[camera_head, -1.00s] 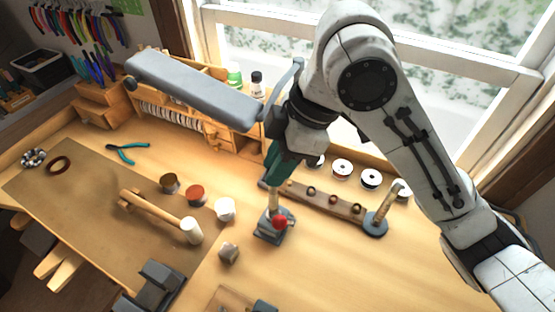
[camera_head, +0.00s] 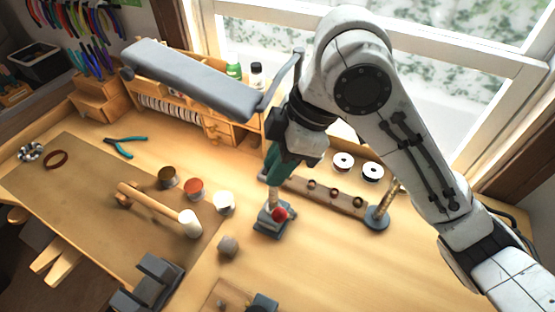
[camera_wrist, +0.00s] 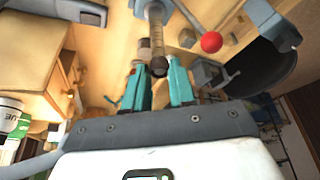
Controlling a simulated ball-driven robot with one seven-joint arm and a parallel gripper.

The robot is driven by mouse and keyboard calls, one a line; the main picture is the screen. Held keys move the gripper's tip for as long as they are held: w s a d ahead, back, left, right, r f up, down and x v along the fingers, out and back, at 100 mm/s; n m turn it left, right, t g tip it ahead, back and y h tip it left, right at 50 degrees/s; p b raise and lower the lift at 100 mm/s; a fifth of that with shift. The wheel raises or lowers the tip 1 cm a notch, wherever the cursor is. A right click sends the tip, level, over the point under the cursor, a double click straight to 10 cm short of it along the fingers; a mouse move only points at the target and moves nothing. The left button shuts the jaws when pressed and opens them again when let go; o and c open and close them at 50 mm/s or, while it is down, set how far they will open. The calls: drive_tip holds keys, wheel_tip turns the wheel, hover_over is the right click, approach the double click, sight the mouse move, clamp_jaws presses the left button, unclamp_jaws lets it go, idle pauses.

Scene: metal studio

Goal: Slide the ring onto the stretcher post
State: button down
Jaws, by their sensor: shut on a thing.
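The stretcher (camera_head: 272,222) stands on the workbench, with a square grey base, an upright stepped post (camera_head: 274,193) and a red-knobbed lever (camera_head: 280,214). My gripper (camera_head: 272,178) is just above the post top, its teal fingers pointing down. In the wrist view the fingertips (camera_wrist: 158,67) lie on either side of the dark post end (camera_wrist: 160,69), and the red knob (camera_wrist: 211,42) is to the right. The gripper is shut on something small. I cannot clearly make out the ring between the fingers, nor whether it is around the post.
A wooden strip (camera_head: 293,187) with several small rings lies behind the stretcher. A grey round-based stand (camera_head: 376,220) is at its right end. The front right bench is clear.

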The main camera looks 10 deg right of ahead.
drive_tip(key=shift+f, duration=0.25)
drive_tip(key=c, duration=0.8)
unclamp_jaws()
drive_tip(key=shift+c, duration=0.2)
drive_tip(key=v, duration=1)
drive_tip(key=shift+r, duration=0.4)
drive_tip(key=shift+d, duration=0.1)
